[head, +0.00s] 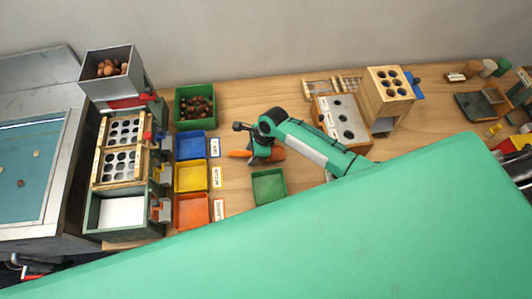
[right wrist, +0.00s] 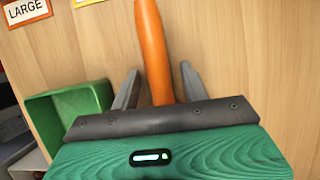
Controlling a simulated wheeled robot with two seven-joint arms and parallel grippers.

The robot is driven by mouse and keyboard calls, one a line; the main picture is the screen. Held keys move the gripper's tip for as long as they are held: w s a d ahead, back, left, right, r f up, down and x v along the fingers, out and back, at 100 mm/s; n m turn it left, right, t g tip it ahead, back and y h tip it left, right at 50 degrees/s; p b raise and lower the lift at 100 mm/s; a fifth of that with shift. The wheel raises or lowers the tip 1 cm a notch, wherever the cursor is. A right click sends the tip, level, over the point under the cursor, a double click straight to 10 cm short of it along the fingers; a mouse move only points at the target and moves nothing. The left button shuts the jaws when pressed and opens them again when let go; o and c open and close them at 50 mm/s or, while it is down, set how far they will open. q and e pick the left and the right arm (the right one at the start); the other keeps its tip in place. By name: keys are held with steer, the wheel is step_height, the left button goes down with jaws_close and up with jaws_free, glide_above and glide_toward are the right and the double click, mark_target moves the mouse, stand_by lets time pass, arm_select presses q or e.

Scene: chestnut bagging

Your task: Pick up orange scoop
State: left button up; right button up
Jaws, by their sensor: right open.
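The orange scoop lies on the wooden table, its handle (head: 239,153) pointing left and its other end (head: 278,153) showing to the right of my gripper. My right gripper (head: 258,152) is over the scoop and hides its middle. In the right wrist view, the scoop's orange handle (right wrist: 152,45) runs between the two open fingers of my right gripper (right wrist: 160,88), with a gap on either side. The rest of the scoop is hidden behind the gripper body there. My left gripper is not in view.
Blue (head: 190,145), yellow (head: 190,176) and orange-red (head: 191,210) trays stand left of the scoop. A green bin of chestnuts (head: 195,121) is behind them. An empty green tray (head: 268,187) stands just in front. A wooden block with holes (head: 344,120) is to the right.

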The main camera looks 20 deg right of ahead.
jaws_close()
steer(key=shift+r, duration=0.15)
step_height(320, 180, up, 20)
steer(key=b, duration=0.1)
stand_by(0.4)
